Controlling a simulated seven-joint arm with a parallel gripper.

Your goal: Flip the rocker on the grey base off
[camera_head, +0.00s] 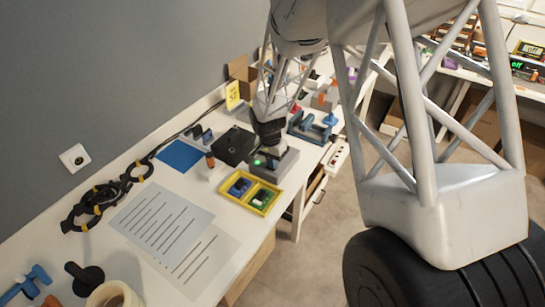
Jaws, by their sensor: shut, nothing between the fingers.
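The grey base (288,165) sits on the white table near its right edge, behind the yellow tray. A small green glowing spot (257,162) shows at its left side. My gripper (270,157) points down from the dark wrist, right over the grey base. Its fingers are shut with nothing between them. The rocker is mostly hidden by my gripper, so I cannot tell its position or whether the fingers touch it.
A yellow tray (231,199) with blue and green parts stands just in front. A black box (233,146) and a blue mat (180,155) lie left. A blue fixture (313,128) stands behind. Paper sheets (160,218) and a cable coil (95,202) occupy the left table.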

